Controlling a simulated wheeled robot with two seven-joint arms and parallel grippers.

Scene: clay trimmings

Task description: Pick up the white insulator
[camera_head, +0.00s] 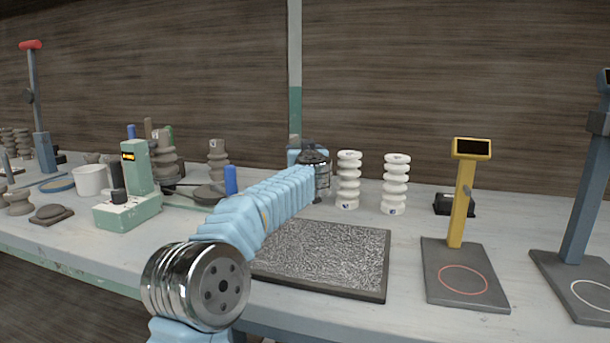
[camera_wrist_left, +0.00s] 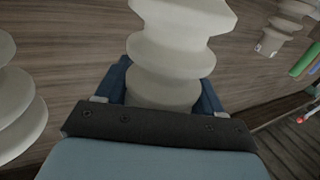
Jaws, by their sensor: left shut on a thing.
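My left gripper (camera_wrist_left: 164,92) is shut on a white, ribbed insulator (camera_wrist_left: 172,50). Its blue fingers lie on either side of the narrow waist in the left wrist view. In the head view my left gripper (camera_head: 306,157) is at the back of the table, mostly behind my own wrist, which hides most of the held insulator. Two other white insulators, one nearer (camera_head: 348,180) and one farther right (camera_head: 396,184), stand upright to the right of the gripper. A pale ribbed piece (camera_wrist_left: 14,100) also shows at the left edge of the wrist view. My right gripper is out of view.
A dark textured tray (camera_head: 330,255) lies in front of the arm. A yellow stand (camera_head: 462,205) and a blue stand (camera_head: 590,190) are to the right. A green device (camera_head: 135,185), a white cup (camera_head: 90,181) and grey-brown insulators (camera_head: 217,160) crowd the left.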

